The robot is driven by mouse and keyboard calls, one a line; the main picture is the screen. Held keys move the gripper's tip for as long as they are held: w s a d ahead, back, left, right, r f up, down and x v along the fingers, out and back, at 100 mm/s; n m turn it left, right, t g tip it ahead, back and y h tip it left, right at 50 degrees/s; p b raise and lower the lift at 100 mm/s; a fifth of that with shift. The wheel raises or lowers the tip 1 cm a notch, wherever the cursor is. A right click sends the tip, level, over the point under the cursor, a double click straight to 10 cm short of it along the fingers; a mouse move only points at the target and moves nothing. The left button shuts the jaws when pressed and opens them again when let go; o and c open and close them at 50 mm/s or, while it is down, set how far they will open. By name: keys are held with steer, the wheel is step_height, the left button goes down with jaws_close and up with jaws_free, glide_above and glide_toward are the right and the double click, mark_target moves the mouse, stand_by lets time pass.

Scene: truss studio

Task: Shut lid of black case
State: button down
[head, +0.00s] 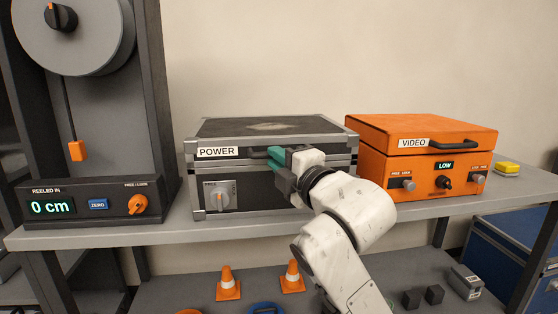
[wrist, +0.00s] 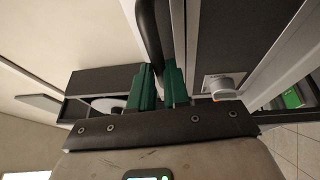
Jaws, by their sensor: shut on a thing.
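The black case (head: 270,196) with grey metal edges and a "POWER" label stands on the shelf, left of the orange case. Its lid (head: 235,129) lies about level over the body; whether a thin gap is left at the seam I cannot tell. The black handle (head: 257,153) is on the lid's front. My gripper (head: 279,157) has green fingers and is shut on this handle, hiding its right part. In the wrist view the handle (wrist: 150,30) runs down between the green fingers (wrist: 160,86). A grey knob (head: 218,196) is on the case's front.
The orange "VIDEO" case (head: 428,135) stands close on the right. A reel unit (head: 90,205) reading 0 cm stands on the left. Cones (head: 229,284) and small blocks lie on the lower shelf.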

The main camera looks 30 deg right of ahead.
steer(key=shift+w+f, duration=0.1)
steer(key=shift+f, duration=0.6)
steer(key=c, duration=1.2)
jaws_free()
steer(key=shift+o, duration=0.5)
steer(key=shift+r, duration=0.1)
steer(key=shift+r, duration=0.15)
steer(key=s+p, duration=0.1)
steer(key=s, duration=0.9)
steer(key=shift+s+d+f+p, duration=0.35)
steer(key=shift+s+d, duration=0.05)
